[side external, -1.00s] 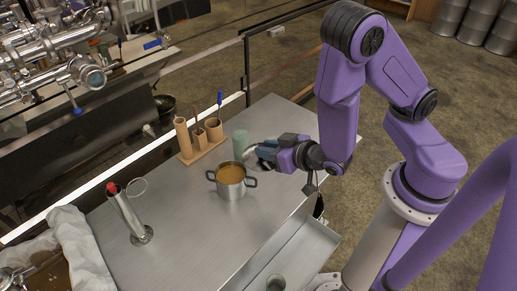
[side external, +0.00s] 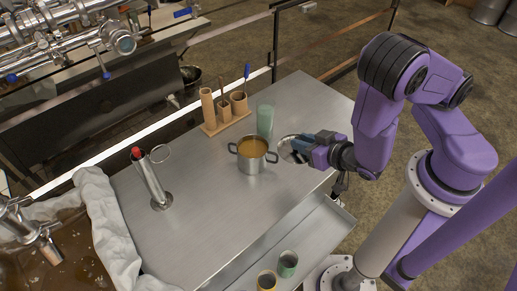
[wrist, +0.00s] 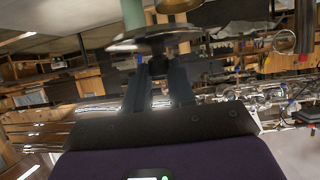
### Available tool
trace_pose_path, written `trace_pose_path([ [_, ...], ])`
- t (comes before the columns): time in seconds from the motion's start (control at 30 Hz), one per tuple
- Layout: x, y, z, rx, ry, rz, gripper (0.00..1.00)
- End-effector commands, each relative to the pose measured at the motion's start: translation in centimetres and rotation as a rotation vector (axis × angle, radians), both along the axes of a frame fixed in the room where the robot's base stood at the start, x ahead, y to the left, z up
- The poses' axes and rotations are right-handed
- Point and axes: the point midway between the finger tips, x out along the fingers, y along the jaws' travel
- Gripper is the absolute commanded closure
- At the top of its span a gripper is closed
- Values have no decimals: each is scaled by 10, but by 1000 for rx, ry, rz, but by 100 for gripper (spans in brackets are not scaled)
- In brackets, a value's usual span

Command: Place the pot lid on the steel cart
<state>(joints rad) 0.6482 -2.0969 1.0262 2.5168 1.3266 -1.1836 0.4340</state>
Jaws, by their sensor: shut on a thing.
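The pot lid (side external: 288,149), a silvery disc, is in my gripper (side external: 297,147) just right of the pot. In the side view it looks tilted. In the wrist view the lid (wrist: 165,37) is seen nearly edge-on, with my fingers (wrist: 160,75) shut at its dark knob. The steel pot (side external: 252,160) is uncovered, with amber liquid inside and two dark handles. It stands upright on the steel cart (side external: 215,185). I cannot tell whether the lid touches the cart top.
A green cup (side external: 265,120) stands behind the lid. A wooden holder (side external: 228,123) with utensils is at the back. A steel tube with a red top (side external: 150,180) stands at left. An open drawer (side external: 300,235) juts out in front. The cart's front left top is clear.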

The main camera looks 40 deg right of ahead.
Motion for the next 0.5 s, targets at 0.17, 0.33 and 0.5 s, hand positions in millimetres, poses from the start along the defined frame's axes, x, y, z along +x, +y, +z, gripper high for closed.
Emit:
trace_pose_path([
  [0.17,-2,-6,-31,-9,-2,-37,100],
  [0.33,-3,-15,-54,-8,-2,-75,100],
  [0.5,-4,-23,-67,-5,-2,-102,100],
])
